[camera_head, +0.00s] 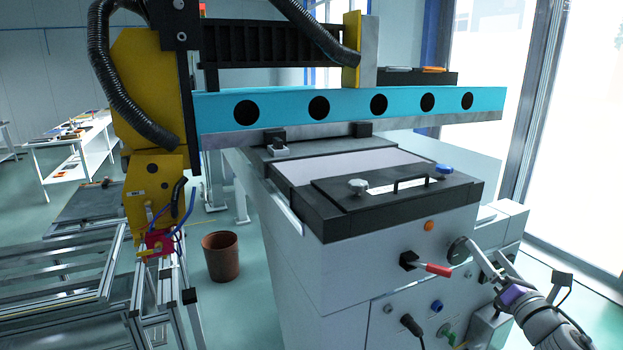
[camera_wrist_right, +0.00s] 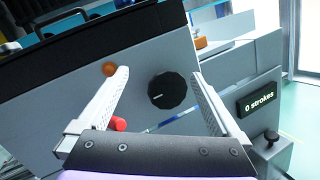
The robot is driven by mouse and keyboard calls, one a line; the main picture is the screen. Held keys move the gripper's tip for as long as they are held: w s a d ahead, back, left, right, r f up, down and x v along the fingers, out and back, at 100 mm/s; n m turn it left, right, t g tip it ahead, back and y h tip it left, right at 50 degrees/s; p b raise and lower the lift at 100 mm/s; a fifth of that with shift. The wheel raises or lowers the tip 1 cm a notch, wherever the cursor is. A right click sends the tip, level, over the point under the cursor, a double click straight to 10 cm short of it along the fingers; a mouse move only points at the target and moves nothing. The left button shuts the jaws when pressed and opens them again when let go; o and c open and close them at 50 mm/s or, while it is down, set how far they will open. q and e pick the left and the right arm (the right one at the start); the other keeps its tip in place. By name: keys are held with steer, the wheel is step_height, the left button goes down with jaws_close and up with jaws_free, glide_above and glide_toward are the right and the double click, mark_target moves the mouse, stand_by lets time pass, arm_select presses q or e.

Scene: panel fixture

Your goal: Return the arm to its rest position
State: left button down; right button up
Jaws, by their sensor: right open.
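My right arm (camera_head: 545,322) comes in at the lower right of the head view. Its gripper (camera_head: 481,256) is in front of the panel's right part, close to a round black knob (camera_head: 458,250). In the right wrist view the gripper (camera_wrist_right: 161,75) has its two pale fingers spread wide with nothing between the pads. The black knob (camera_wrist_right: 168,90) shows beyond and between the fingers, apart from them in that view. Whether a fingertip touches the panel cannot be told. My left gripper is not in view.
The white panel cabinet (camera_head: 300,260) carries a red-handled lever (camera_head: 433,269), an orange button (camera_head: 429,225) and a blue knob (camera_head: 437,305). A display reading "0 strokes" (camera_wrist_right: 257,104) is at the right. A brown bin (camera_head: 221,258) stands on the floor left of the cabinet.

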steer(key=s+a+f+m+g, duration=0.7)
steer(key=s+a+f+m, duration=0.4)
steer(key=s+f+m, duration=0.3)
steer(key=s+a+f+m+g+h, duration=0.1)
steer(key=s+a+f+m+g, duration=0.6)
steer(key=s+a+f+m, duration=0.4)
steer(key=s+f+m, duration=0.3)
steer(key=m, duration=0.3)
steer(key=shift+s+m, duration=0.3)
steer(key=shift+s, duration=0.1)
